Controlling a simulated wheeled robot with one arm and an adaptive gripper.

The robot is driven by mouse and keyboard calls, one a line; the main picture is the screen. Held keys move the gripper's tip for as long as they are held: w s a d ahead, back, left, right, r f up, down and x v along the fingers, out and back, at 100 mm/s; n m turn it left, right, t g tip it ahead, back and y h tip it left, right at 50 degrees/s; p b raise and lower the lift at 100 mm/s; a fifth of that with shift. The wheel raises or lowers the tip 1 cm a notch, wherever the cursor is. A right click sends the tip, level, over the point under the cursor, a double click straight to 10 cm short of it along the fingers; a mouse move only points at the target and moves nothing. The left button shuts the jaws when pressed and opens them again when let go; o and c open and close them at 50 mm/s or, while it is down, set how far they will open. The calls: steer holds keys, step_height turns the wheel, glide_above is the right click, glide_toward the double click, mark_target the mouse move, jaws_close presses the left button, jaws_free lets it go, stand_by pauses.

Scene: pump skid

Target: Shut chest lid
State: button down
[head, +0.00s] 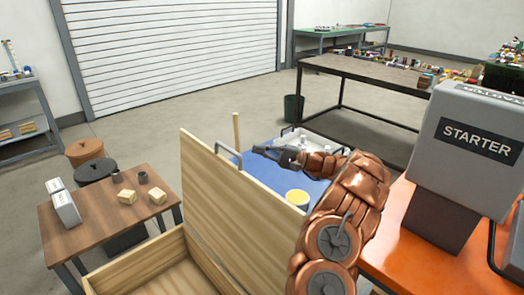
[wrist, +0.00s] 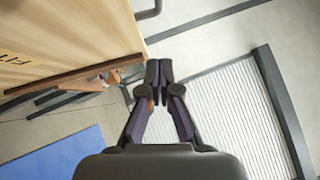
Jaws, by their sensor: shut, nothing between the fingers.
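The wooden chest (head: 160,270) stands at the lower left of the head view, with its inside showing. Its lid (head: 235,205) stands open, close to upright. My gripper (head: 258,150) is just beyond the lid's top edge, right of the handle. In the wrist view its fingers (wrist: 158,75) are together and empty, apart from the lid.
A blue surface (head: 259,163) with a yellow-topped can (head: 297,199) lies behind the lid. A small brown table (head: 90,222) with blocks and cups stands left. A grey starter box (head: 465,150) on an orange bench (head: 405,245) stands right. Open floor lies beyond.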

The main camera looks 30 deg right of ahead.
steer(key=w+a+r+p, duration=0.1)
steer(key=w+a+r, duration=0.2)
steer(key=a, duration=0.5)
steer(key=shift+a+p, duration=0.3)
steer(key=shift+p, duration=0.1)
steer(key=shift+s+a, duration=0.1)
steer(key=shift+a, duration=0.05)
